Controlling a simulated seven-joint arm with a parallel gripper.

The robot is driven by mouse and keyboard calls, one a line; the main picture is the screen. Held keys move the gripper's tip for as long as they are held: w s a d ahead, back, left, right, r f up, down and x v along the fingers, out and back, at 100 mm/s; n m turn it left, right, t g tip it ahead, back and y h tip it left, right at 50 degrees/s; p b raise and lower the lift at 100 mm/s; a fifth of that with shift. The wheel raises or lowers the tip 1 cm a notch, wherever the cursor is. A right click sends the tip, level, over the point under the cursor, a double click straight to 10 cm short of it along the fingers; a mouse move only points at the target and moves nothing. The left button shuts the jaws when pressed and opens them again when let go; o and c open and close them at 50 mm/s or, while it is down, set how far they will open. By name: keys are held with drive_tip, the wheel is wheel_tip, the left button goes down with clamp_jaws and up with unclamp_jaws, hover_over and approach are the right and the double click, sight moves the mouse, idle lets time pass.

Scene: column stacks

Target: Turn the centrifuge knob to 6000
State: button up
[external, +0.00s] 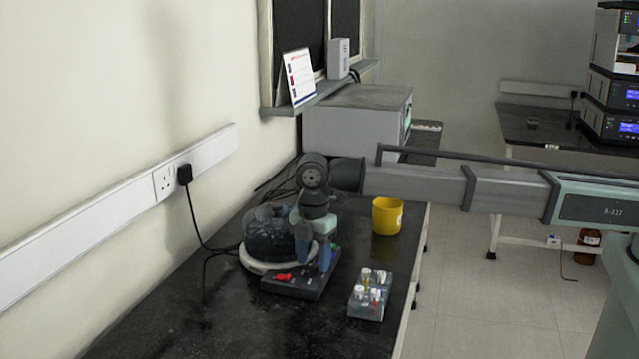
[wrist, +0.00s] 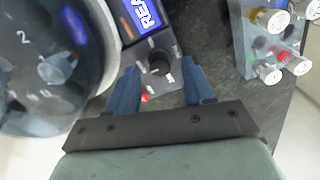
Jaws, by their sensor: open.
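The centrifuge (external: 268,238) sits on the dark bench, with a clear dark dome and a pale base. Its control box (external: 292,286) is in front, with a red switch (external: 283,277). In the wrist view the dome (wrist: 45,65) fills the left side, and a blue display (wrist: 146,14) reads "REA", cut off. A dark round knob (wrist: 158,64) is on the panel below the display. My gripper (external: 314,252) points down over the control box. In the wrist view my gripper (wrist: 160,82) is open, its blue fingers on either side of the knob, apparently not touching it. The knob's setting is not readable.
A grey rack (external: 370,305) with several capped tubes stands right of the control box; it also shows in the wrist view (wrist: 250,62). A grey box-shaped instrument (external: 345,125) stands at the back. The bench front is clear.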

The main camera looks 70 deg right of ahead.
drive_tip(key=shift+f, duration=0.6)
drive_tip(key=shift+c, duration=0.3)
clamp_jaws()
